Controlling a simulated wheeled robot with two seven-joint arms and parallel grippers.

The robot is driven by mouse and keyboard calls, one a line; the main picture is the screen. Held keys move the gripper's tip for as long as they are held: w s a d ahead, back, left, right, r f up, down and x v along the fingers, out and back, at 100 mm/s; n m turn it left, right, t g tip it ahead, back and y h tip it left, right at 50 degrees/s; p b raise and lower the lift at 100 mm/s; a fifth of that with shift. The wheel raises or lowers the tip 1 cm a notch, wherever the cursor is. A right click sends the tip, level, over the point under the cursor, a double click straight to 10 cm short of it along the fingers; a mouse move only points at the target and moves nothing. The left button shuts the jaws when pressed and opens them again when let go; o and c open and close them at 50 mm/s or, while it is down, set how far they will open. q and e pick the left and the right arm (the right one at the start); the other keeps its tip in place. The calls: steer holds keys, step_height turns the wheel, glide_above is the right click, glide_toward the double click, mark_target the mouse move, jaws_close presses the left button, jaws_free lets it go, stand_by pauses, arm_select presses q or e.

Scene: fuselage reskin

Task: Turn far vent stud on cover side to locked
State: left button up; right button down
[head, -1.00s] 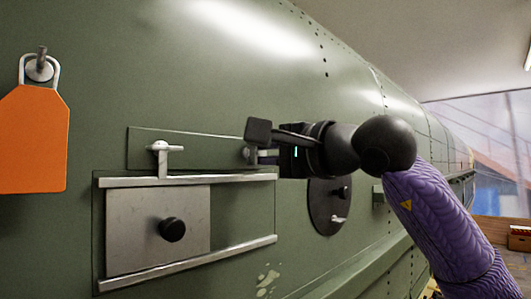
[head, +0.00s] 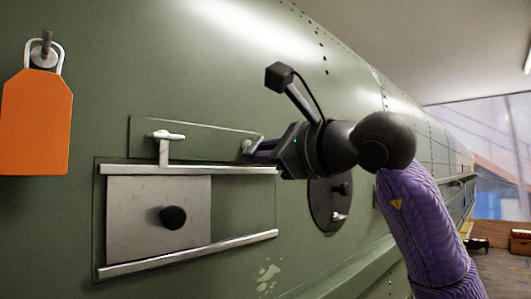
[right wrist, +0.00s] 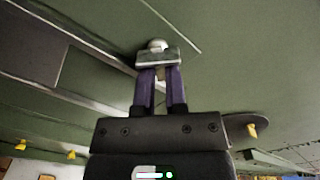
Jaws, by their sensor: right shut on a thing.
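The far vent stud (head: 252,146) is a small silver T-handle at the right end of a narrow green vent strip (head: 205,141) on the fuselage. My right gripper (head: 264,150) is shut on its cross bar. The right wrist view shows the stud (right wrist: 158,46) at the purple fingertips (right wrist: 160,68), which partly cover the bar. In the head view the visible end of the bar looks tilted. My left gripper is not in view.
Below the strip, a grey sliding cover (head: 135,225) with a black knob (head: 173,217) sits between two silver rails (head: 190,258). An orange tag (head: 37,120) hangs at the left. A dark oval plate (head: 325,205) is right of the rails, below my gripper.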

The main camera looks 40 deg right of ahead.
steer(key=shift+a+f+m, duration=0.1)
steer(key=shift+a+m, duration=0.1)
steer(key=shift+m, duration=1.4)
steer(key=shift+a+f+m, duration=0.1)
steer(key=shift+a+m, duration=0.05)
steer(key=shift+m, duration=1.45)
steer(key=shift+a+f+m, duration=0.1)
steer(key=shift+a+m, duration=0.1)
steer(key=shift+m, duration=1.4)
steer(key=c, duration=0.7)
jaws_free()
steer(key=shift+s, duration=0.1)
steer(key=s, duration=0.3)
steer(key=s+b, duration=0.1)
steer(key=s, duration=0.2)
steer(key=s+d+b, duration=0.1)
steer(key=s, duration=0.2)
steer(key=shift+s, duration=0.4)
